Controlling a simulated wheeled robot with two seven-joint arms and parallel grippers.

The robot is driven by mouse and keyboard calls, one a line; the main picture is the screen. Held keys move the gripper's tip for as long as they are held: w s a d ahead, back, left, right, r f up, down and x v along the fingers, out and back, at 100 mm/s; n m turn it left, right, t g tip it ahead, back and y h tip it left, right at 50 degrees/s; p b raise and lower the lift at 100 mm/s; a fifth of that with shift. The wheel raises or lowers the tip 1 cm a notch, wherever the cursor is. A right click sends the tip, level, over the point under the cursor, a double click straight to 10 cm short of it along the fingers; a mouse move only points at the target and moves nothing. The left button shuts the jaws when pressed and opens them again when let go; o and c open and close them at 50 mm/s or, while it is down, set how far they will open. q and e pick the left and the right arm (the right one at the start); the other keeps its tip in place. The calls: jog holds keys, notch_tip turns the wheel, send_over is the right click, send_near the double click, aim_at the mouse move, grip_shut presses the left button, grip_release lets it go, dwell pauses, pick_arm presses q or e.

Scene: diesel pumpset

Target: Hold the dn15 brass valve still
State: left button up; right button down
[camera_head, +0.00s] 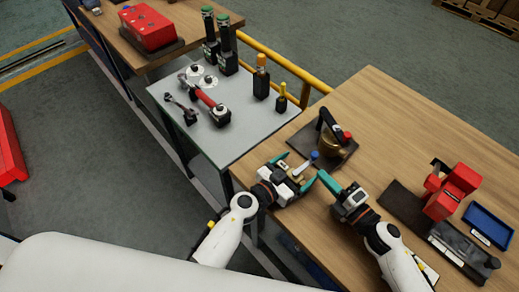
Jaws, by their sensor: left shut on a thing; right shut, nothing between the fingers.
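The small brass valve (295,169), with a pale lever ending in a blue knob (314,155), is at the front left edge of the wooden bench. My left gripper (291,170) has teal fingers on either side of it and is shut on it. The fingers hide much of the valve body. My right gripper (326,181) is just to the right, over the bench, with its teal fingers together and nothing between them. I cannot tell whether its tip touches the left gripper or the valve.
Behind the valve, a dark plate (345,153) bears a rounded brass part (331,147) with a black lever. A red vise (453,190) and a blue tray (488,225) are to the right. A grey table (222,145) with tools adjoins at left. The bench's back right is clear.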

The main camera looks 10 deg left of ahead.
jog(key=m+t+h, duration=0.1)
jog(key=s+m+t+h, duration=0.1)
jog(key=m+h, duration=0.1)
jog(key=shift+s+a+t+h, duration=0.1)
jog(key=shift+s+t+h, duration=0.15)
jog(key=shift+t+h, duration=0.15)
jog(key=shift+s+a+m+t+h, duration=0.2)
jog(key=shift+s+m+t+h, duration=0.15)
jog(key=shift+s+m+h, duration=0.25)
jog(key=shift+s+a+m+t+h, duration=0.15)
jog(key=shift+s+m+t+h, duration=0.3)
jog(key=shift+h, duration=0.35)
jog(key=shift+s+a, duration=0.95)
jog(key=shift+a, duration=0.15)
jog(key=v, duration=0.9)
jog(key=shift+s, duration=0.35)
jog(key=w+a+r+n+g+y, duration=0.2)
jog(key=a+r+n+g+y, duration=0.5)
jog(key=r+n, duration=0.4)
jog(key=w+a+r+n+g+y, duration=0.2)
jog(key=a+r+n+g+y, duration=0.4)
jog(key=a+r+n+g, duration=0.2)
jog(key=shift+a+r+n+g+y, duration=0.35)
jog(key=shift+r+n+g, duration=0.75)
jog(key=shift+r+n, duration=0.75)
jog(key=shift+f, duration=0.15)
